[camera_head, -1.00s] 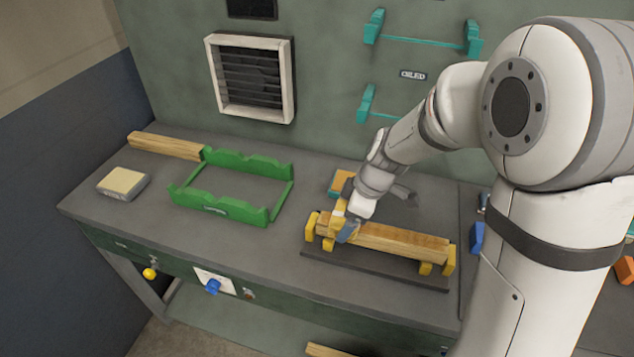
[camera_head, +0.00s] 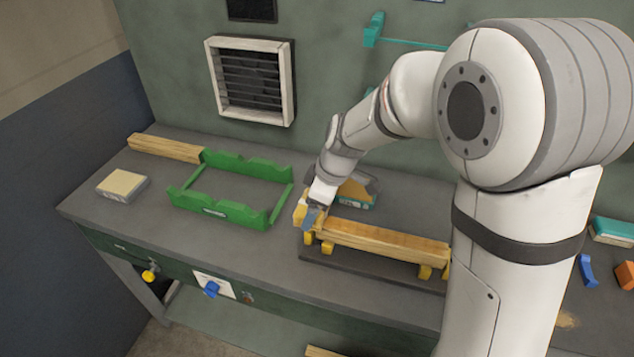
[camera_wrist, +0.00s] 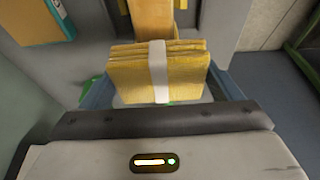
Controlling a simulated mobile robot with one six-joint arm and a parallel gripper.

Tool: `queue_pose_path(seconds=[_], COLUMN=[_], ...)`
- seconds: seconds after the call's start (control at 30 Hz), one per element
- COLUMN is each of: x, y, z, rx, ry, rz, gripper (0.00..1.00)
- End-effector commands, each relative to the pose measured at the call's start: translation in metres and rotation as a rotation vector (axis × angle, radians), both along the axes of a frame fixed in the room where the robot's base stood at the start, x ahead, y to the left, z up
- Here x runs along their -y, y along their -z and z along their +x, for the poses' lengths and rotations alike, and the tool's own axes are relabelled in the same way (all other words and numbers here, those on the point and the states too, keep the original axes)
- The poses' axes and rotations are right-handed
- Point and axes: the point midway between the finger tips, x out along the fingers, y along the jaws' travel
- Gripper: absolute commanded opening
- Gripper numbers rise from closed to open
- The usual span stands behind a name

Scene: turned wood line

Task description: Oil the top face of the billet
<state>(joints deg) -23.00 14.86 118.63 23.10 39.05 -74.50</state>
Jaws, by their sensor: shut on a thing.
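The billet (camera_head: 380,241) is a long wooden bar lying in yellow supports (camera_head: 425,271) on a dark base plate (camera_head: 345,264). My gripper (camera_head: 309,217) is at the billet's left end. It is shut on a folded yellow cloth (camera_wrist: 180,78) with a white band, which also shows in the head view (camera_head: 299,212). In the wrist view the billet (camera_wrist: 151,18) runs away beyond the cloth, whose near side faces the camera. The cloth hides the billet's end there, so I cannot tell whether they touch.
A teal box (camera_head: 358,203) stands behind the billet, close to my wrist. A green cradle frame (camera_head: 235,214) is to the left, with another wooden bar (camera_head: 165,147) and a tan-topped block (camera_head: 122,183) further left. The bench front between them is clear.

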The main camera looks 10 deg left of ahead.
Motion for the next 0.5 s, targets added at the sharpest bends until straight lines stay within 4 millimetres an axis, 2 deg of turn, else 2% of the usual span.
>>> queue_pose_path(seconds=[0.5], x=[0.003], y=[-0.048], z=[0.001], rx=[-0.003], ry=[0.004], rz=[-0.001], gripper=[0.67])
